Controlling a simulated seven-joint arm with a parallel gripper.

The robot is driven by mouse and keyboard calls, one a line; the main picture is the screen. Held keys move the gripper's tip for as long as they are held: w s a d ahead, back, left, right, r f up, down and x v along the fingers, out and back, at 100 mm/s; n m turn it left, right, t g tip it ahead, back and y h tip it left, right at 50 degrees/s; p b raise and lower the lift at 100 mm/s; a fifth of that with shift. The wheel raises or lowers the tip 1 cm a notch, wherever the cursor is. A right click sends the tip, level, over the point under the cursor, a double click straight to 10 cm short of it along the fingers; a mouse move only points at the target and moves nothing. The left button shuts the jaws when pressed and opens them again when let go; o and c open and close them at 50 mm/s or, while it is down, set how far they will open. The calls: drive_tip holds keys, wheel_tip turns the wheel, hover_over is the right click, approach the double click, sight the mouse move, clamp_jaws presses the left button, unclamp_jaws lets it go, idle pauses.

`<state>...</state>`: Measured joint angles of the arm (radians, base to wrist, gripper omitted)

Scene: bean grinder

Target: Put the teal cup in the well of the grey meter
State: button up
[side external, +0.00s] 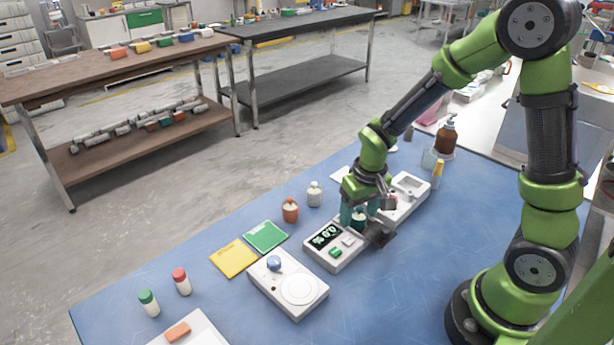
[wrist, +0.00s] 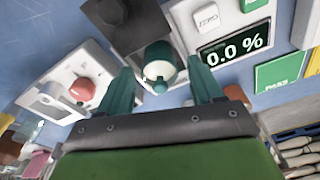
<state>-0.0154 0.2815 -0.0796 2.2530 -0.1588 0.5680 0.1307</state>
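The grey meter (side external: 341,252) stands on the blue mat, with a lit display reading 0.0 % and a green button; its body also shows in the wrist view (wrist: 184,26). A dark flap (wrist: 125,22) stands out from its side. The teal cup (wrist: 161,68), with a pale top, is upright at the meter's well area; its base is hidden, so I cannot tell how deep it sits. My gripper (wrist: 160,66) has its teal fingers on either side of the cup, with visible gaps to both. In the side view my gripper (side external: 362,212) is low over the meter and partly covers the cup.
A white device (side external: 408,187) stands just behind the meter. A white unit with a blue knob (side external: 288,284) is in front. The mat's right front is clear.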

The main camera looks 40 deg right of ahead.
sight(363, 218)
wheel_tip(363, 218, up, 12)
drive_tip(key=s, duration=0.2)
drive_tip(key=s+a+r+t+y, duration=0.2)
drive_tip(key=s+a+r+t, duration=0.3)
drive_tip(key=s+r, duration=0.3)
drive_tip(key=shift+a+r+t, duration=0.3)
drive_tip(key=shift+a+t, duration=0.1)
drive_tip(key=shift+c, duration=0.2)
idle(1.0)
